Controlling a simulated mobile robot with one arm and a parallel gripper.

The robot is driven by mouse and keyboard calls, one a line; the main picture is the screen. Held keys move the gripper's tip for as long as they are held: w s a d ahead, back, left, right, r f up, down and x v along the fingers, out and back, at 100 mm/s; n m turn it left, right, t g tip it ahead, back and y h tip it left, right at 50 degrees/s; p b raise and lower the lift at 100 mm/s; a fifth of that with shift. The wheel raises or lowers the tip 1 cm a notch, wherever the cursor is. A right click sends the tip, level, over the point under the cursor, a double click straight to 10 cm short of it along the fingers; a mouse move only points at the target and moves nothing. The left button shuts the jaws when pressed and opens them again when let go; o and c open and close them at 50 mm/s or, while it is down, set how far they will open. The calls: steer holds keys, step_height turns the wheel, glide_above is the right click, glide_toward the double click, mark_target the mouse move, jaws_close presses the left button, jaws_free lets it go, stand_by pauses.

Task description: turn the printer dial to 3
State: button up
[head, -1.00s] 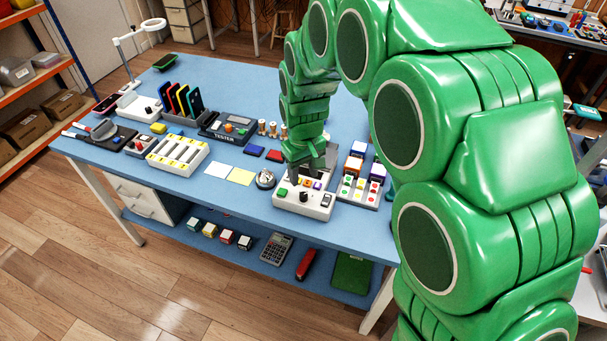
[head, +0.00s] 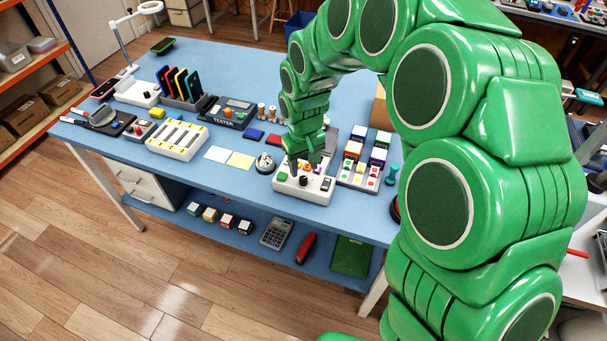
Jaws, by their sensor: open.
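The white printer (head: 308,194) sits near the front edge of the blue table. It carries a green button (head: 283,176), a small black dial (head: 304,181) and a dark rocker switch (head: 327,185). The dial's number marks are too small to read. My green gripper (head: 306,164) points down over the back of the printer, just behind the dial. Its jaws are open and appear empty. The gripper hides part of the printer's back row of coloured buttons. I cannot tell whether a fingertip touches the printer.
A rack of coloured cubes and buttons (head: 350,178) stands close to the printer's right. A round silver-grey object (head: 265,163) is close on its left. The tester (head: 228,112), a white slotted tray (head: 178,139) and phones in a stand (head: 181,86) lie farther left.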

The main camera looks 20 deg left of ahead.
mark_target(303, 178)
steer(key=shift+f, duration=2.35)
steer(key=shift+c, duration=0.5)
